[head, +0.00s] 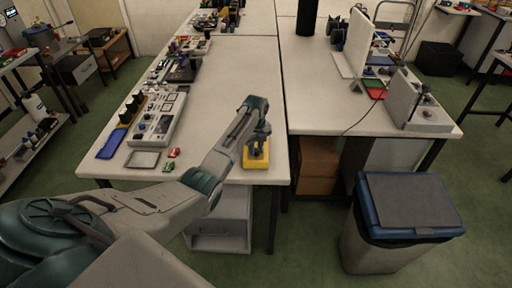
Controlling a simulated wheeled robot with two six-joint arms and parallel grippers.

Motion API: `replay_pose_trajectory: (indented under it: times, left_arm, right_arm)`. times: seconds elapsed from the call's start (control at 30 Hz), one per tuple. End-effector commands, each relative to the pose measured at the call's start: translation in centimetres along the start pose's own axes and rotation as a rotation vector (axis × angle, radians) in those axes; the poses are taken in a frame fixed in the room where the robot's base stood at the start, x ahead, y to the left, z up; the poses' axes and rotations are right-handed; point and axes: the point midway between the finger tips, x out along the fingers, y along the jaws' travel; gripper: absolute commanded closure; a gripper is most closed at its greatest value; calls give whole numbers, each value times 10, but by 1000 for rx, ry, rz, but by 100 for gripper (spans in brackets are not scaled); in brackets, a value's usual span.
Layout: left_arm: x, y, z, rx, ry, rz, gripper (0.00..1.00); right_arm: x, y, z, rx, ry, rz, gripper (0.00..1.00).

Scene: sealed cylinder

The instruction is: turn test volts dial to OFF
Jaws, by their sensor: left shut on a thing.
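My left gripper (257,134) reaches over the near end of the white bench, at its right side. It points down at a small yellow box (256,161) on the bench top and is shut on the small dial on top of the box. The gripper hides most of the dial, so its setting and any markings cannot be read. The box sits flat near the bench's front edge. My right gripper is not in view.
A white instrument panel (159,118), a blue tray (111,144), a grey plate (143,160) and small red parts (173,153) lie to the left on the bench. A second bench (330,115) adjoins on the right. A lidded bin (402,222) stands on the floor.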

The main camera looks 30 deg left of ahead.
Motion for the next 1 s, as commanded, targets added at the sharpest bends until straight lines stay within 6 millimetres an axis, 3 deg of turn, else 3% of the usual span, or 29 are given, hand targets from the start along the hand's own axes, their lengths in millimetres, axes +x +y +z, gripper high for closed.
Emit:
replay_pose_trajectory:
  times: [1.0]
  left_arm:
    - [-4, -2, 1, -908, 0, -1, 98]
  right_arm:
    - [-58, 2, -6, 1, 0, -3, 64]
